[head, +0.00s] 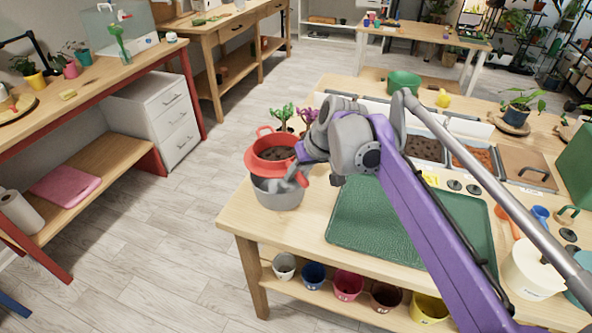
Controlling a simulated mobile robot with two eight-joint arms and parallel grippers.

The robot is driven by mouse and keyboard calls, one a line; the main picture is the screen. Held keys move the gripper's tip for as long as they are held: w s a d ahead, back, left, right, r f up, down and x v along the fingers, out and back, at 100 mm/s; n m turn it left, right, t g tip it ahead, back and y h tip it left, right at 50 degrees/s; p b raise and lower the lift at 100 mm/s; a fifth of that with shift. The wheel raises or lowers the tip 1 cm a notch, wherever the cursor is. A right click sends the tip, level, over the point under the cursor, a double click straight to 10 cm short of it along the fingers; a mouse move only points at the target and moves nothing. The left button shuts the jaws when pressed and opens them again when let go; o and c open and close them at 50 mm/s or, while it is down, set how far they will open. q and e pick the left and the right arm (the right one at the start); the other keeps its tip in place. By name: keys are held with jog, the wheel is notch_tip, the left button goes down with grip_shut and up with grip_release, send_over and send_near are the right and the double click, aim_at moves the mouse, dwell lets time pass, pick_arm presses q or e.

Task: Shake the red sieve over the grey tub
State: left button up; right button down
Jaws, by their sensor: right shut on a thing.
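The red sieve (262,163) is at the left corner of the near table, with dark soil inside it. It is over the grey tub (278,198), which stands on the table; whether the two touch I cannot tell. My right gripper (300,176) is at the right side of the sieve and is shut on it. The grey gripper and wrist hide part of the sieve's right rim and part of the tub. My left gripper is out of view.
A green mat (357,230) lies right of the tub. Soil bins (424,148) line the table's back. Several coloured pots, including a pink one (348,285), sit on the shelf below. The floor at left is clear.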

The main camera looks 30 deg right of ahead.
jog(key=shift+d+f+t+b, duration=0.1)
jog(key=shift+f+t+b, duration=0.45)
jog(key=shift+f, duration=1.25)
